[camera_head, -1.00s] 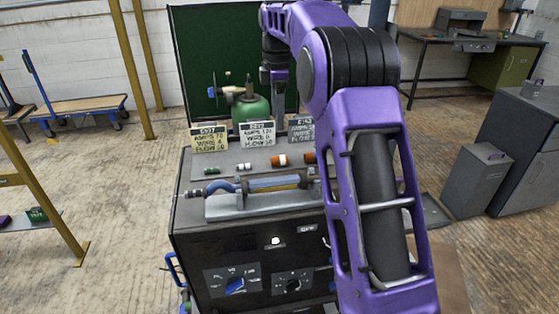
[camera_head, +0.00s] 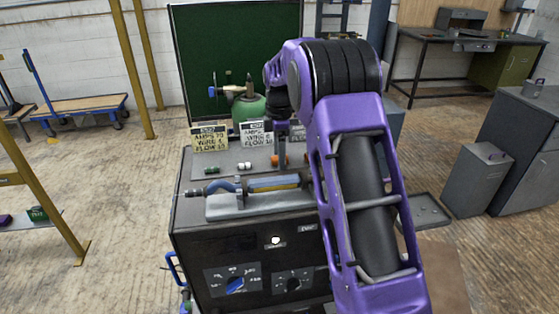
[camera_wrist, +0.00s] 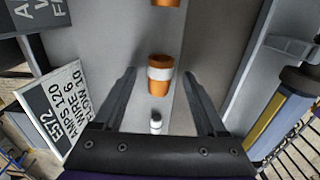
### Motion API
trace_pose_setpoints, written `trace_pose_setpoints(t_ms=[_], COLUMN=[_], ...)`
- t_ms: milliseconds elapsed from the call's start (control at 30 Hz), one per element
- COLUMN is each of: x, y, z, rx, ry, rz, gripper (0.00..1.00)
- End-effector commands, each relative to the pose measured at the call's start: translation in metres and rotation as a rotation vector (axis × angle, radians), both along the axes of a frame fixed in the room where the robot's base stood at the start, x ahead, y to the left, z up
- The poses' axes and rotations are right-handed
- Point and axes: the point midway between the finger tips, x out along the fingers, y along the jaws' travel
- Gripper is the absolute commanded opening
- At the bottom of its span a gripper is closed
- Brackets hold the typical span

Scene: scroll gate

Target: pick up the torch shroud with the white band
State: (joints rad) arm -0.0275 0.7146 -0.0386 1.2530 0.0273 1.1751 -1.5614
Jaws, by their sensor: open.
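The torch shroud with the white band (camera_wrist: 160,75) is orange with a pale band around it. In the wrist view it lies between the spread fingers of my open gripper (camera_wrist: 159,73), with a gap on each side. In the head view the orange shroud (camera_head: 276,161) sits on the top shelf of the welding machine, partly covered by my gripper above it. A second orange piece (camera_wrist: 167,2) is cut off at the top edge of the wrist view.
A small white piece (camera_wrist: 156,122) lies near the gripper palm. Smaller green and white parts (camera_head: 212,169) sit left on the shelf. Sign cards (camera_wrist: 58,105) stand on one side; the torch (camera_wrist: 278,122) lies on the other.

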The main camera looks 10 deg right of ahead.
Motion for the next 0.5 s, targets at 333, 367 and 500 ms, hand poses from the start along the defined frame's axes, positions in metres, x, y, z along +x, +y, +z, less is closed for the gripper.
trace_pose_setpoints(t_ms=[333,367,500], x=[0.0002,0.0002,0.0001], y=[0.0001,0.0001,0.0001], z=[0.0002,0.0002,0.0003], rx=[0.0,0.0,0.0], ry=[-0.001,-0.001,-0.001], rz=[0.0,0.0,0.0], gripper=[0.45,0.4,0.15])
